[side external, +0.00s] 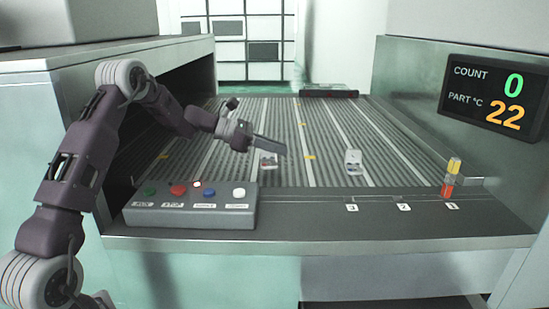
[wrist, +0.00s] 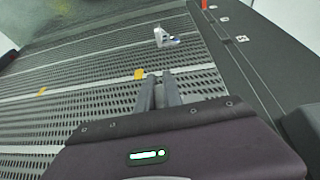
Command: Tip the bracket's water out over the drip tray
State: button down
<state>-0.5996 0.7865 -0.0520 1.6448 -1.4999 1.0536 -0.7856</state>
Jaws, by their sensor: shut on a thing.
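My gripper (side external: 284,151) reaches in from the left over the ribbed belt. In the wrist view its fingers (wrist: 160,78) lie close together, with only a narrow gap. I cannot make out water, or a drip tray for certain.
A button box (side external: 190,206) stands at the front left edge. A red and yellow lamp (side external: 451,178) stands at the front right beside numbered labels. A dark low object (side external: 328,93) lies at the belt's far end. A display (side external: 496,97) reads count 0, part 22.

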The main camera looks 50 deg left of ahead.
notch_tip(320, 180, up, 6)
jog(key=r, duration=0.1)
jog(key=w+d, duration=0.5)
jog(key=d, duration=0.8)
jog(key=s+d+f, duration=0.1)
jog(key=d, duration=0.7)
jog(key=s+d+f, duration=0.1)
jog(key=d, duration=0.8)
jog(key=s+d+f, duration=0.1)
jog(key=d, duration=0.7)
jog(key=shift+d+f, duration=0.25)
jog(key=shift+d, duration=0.15)
jog(key=s+d+f+n+g+h, duration=0.4)
jog(key=s+d+f+n+h, duration=0.2)
jog(key=s+d+n, duration=0.2)
jog(key=d+n, duration=0.2)
jog(key=n, duration=0.1)
jog(key=shift+f+n, duration=0.3)
jog(key=shift+n, duration=0.1)
